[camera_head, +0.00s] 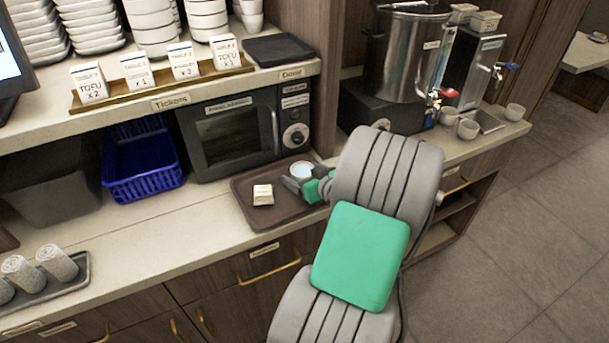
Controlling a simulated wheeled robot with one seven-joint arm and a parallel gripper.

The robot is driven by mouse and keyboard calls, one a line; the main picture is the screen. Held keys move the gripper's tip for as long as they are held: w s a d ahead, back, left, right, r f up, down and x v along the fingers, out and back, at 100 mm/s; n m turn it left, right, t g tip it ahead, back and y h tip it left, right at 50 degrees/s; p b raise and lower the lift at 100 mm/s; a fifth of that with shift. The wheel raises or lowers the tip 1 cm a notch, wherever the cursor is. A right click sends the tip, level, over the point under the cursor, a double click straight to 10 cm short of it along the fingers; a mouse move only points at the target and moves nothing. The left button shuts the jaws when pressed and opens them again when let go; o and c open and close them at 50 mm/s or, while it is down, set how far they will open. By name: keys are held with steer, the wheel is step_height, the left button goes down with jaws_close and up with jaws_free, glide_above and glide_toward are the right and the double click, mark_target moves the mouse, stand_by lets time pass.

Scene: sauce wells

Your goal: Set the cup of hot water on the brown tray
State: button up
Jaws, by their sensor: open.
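The brown tray (245,198) lies on the counter in front of the dark oven. A white cup (301,168) with pale blue water showing in it stands at the tray's back right part and looks upright. My gripper (297,184) is low over the right side of the tray, right at the near side of the cup. Its jaws are open. The gripper and its green part hide the cup's lower side, so I cannot tell whether a finger touches it. A small cream packet or block (263,194) lies on the tray to the left of the gripper.
The dark oven (240,135) stands close behind the tray. A blue basket (140,165) is at the left, with a tray of rolled towels (55,262) nearer. Bare counter lies left of the tray.

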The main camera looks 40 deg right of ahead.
steer(key=shift+s+r, duration=0.15)
steer(key=shift+r, duration=0.1)
steer(key=b+v, duration=0.1)
steer(key=v, duration=1)
steer(key=shift+d, duration=0.1)
steer(key=shift+s+r, duration=0.15)
steer(key=shift+s, duration=0.2)
steer(key=shift+a, duration=0.2)
